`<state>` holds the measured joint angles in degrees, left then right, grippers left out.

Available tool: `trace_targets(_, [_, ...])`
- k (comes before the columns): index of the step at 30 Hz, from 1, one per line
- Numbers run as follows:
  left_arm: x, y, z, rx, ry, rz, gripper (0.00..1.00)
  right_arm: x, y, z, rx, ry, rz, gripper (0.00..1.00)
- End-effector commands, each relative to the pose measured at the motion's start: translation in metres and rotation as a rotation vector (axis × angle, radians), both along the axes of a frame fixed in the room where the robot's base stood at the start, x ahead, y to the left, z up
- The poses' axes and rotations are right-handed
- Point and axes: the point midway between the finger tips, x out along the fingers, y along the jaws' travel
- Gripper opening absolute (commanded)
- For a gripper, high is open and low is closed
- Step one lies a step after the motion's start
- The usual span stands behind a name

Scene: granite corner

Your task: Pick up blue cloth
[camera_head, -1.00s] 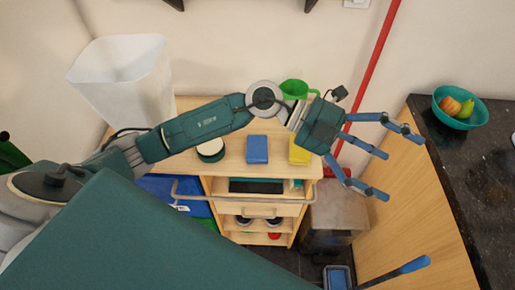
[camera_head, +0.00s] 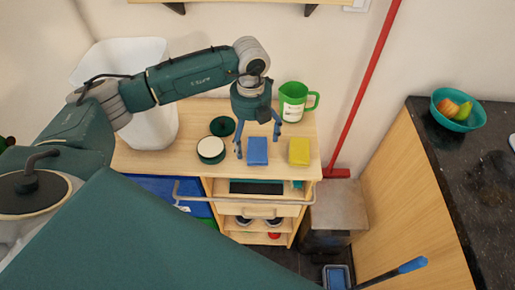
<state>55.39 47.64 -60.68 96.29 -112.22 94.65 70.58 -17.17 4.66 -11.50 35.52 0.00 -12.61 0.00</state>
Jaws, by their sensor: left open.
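The blue cloth (camera_head: 257,151) is a small folded rectangle. It lies near the front edge of the wooden cart top (camera_head: 185,164). My left gripper (camera_head: 257,144) points down over the cart, with its fingers spread at the cloth's back and left side. It is open and holds nothing. I cannot tell whether the fingers touch the cloth.
A yellow cloth or sponge (camera_head: 299,151) lies right of the blue cloth. A round white-topped tin (camera_head: 211,150) and a dark green ring (camera_head: 222,126) are left. A green measuring jug (camera_head: 293,101) stands behind right. A white bin (camera_head: 158,127) stands at the left.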

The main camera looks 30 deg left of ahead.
Motion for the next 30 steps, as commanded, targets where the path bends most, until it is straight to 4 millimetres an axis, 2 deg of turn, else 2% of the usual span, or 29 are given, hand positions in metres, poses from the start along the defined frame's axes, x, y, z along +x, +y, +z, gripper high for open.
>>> trace_targets(5, [0.001, 0.000, -0.014, -0.001, 0.003, -0.001, 0.94, 0.000, 0.000, 0.014, 0.000, 0.000, 0.000, 0.34])
trace_targets(8, [0.002, -0.001, -0.029, 0.000, 0.004, 0.000, 0.94, 0.000, 0.000, 0.025, 0.000, 0.000, 0.000, 0.34])
trace_targets(12, [0.003, -0.001, -0.049, 0.000, 0.001, -0.002, 0.94, 0.000, 0.000, 0.027, 0.000, 0.000, 0.000, 0.34])
trace_targets(21, [0.004, -0.001, -0.055, -0.003, -0.001, -0.002, 0.94, 0.000, 0.000, 0.027, 0.000, 0.000, -0.001, 0.34])
trace_targets(27, [0.004, -0.001, -0.055, -0.002, -0.001, -0.002, 0.54, 0.000, 0.000, 0.027, 0.000, 0.001, -0.001, 0.34])
trace_targets(28, [0.004, -0.001, -0.055, -0.002, -0.001, -0.002, 0.49, 0.000, 0.000, 0.027, 0.000, 0.001, -0.001, 0.34])
trace_targets(30, [0.004, -0.001, -0.055, -0.002, -0.001, -0.002, 0.49, 0.000, 0.000, 0.027, 0.000, 0.001, -0.001, 0.34])
